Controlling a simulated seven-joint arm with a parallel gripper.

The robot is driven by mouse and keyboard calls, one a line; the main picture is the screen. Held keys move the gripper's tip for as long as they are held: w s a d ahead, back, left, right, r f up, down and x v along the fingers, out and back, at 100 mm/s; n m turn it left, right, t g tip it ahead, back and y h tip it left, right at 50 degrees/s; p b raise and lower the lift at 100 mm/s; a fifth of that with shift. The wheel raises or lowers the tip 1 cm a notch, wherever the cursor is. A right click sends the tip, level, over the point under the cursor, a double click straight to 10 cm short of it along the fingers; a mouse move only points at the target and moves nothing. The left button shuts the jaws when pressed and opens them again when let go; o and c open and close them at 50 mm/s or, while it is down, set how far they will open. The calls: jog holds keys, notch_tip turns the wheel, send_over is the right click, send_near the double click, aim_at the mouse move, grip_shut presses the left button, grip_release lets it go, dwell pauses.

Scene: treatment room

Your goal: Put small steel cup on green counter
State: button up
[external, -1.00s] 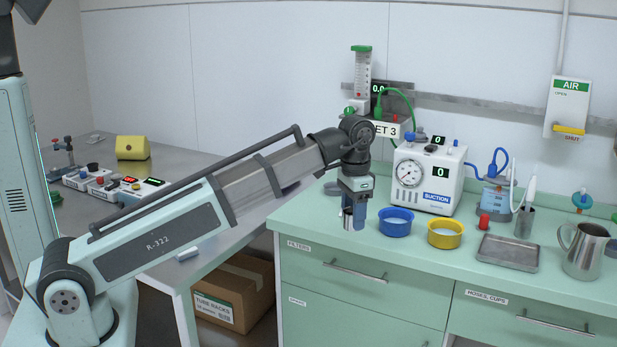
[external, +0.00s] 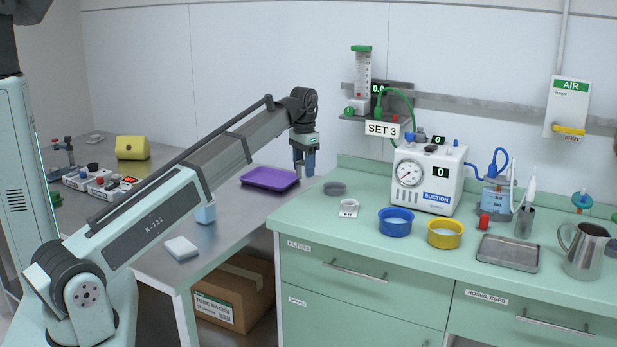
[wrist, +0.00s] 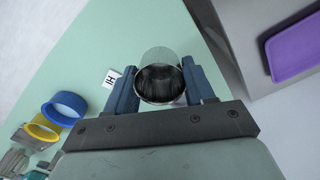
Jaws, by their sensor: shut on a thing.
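My gripper (external: 303,168) is shut on a small steel cup (wrist: 160,77), which sits upright between the two blue fingers in the wrist view. In the external view the cup is mostly hidden by the fingers. The gripper is up in the air near the left end of the green counter (external: 335,225), close to the gap beside the steel table. The green counter (wrist: 120,40) also shows below and left of the cup in the wrist view.
A purple tray (external: 270,178) lies on the steel table. On the counter are a dark round dish (external: 335,188), a small white label (external: 348,208), a blue bowl (external: 396,222), a yellow bowl (external: 445,234) and a suction unit (external: 428,178). The counter's front left area is clear.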

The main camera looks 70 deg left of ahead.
jog(key=s+a+n, duration=0.1)
jog(key=s+a, duration=0.6)
jog(key=a, duration=0.4)
jog(key=s+a+n, duration=0.1)
jog(key=s+a, duration=0.7)
jog(key=a, duration=0.3)
jog(key=s+a+n, duration=0.1)
jog(key=s+a, duration=0.6)
jog(key=a, duration=0.4)
jog(key=s+a+n, duration=0.1)
jog(key=s+a, duration=0.5)
jog(key=s, duration=0.4)
jog(key=s+a, duration=0.5)
jog(key=s, duration=0.5)
jog(key=s+a+n, duration=0.1)
jog(key=s+a, duration=0.5)
jog(key=s, duration=0.4)
jog(key=shift+w+d+f, duration=0.1)
jog(key=shift+d+f, duration=0.05)
jog(key=shift+f, duration=3.8)
jog(key=shift+w+d+f, duration=0.1)
jog(key=shift+f, duration=3.85)
jog(key=shift+f, duration=0.1)
